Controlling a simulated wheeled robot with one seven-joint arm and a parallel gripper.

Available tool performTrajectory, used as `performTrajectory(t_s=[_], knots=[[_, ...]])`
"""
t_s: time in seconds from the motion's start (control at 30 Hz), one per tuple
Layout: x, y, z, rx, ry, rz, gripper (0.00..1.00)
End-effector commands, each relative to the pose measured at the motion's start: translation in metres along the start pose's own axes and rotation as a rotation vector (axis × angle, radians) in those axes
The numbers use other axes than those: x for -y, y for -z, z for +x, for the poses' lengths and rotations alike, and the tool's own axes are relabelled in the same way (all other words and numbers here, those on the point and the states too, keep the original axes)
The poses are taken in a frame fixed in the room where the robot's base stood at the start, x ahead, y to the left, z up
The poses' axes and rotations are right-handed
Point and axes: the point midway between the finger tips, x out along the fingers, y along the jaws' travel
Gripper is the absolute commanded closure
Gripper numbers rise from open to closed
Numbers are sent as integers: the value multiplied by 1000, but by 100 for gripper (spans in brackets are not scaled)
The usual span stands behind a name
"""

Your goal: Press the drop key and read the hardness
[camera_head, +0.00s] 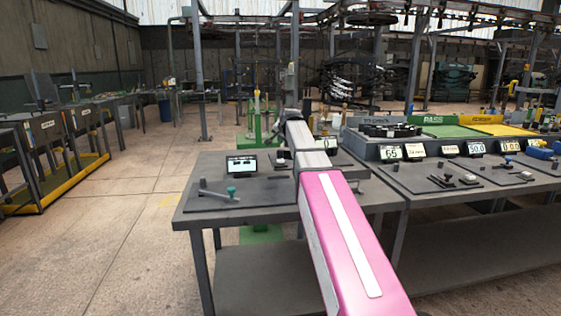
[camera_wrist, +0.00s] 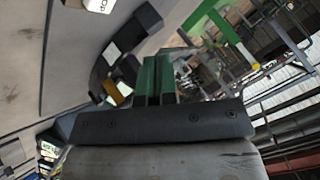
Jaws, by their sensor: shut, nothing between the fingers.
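My gripper (camera_wrist: 156,62) shows in the wrist view as two green fingers side by side, shut with nothing between them. In the head view its fingers are hidden behind my pink and grey arm, which reaches over the near grey bench (camera_head: 245,214). In the wrist view a black block (camera_wrist: 138,30) and a white label with dark letters (camera_wrist: 100,5), only partly in frame, lie beyond and left of the fingertips. I cannot tell whether the fingers touch anything. A small screen (camera_head: 242,166) stands on the bench; its reading is too small to make out.
A lever tool with a teal knob (camera_head: 231,191) lies on a dark plate at the bench's left. Number displays, one showing 50.0 (camera_head: 476,148), stand along the right bench, before a green PASS area (camera_head: 432,119). Open floor (camera_head: 110,210) lies left of the bench.

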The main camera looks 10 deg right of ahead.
Motion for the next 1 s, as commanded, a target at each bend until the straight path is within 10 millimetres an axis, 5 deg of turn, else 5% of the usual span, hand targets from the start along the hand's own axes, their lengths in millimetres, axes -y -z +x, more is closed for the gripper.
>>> performTrajectory(t_s=[0.5,1.0], knots=[[-27,-27,37,1,0,0,100],[-28,-28,39,0,0,0,100]])
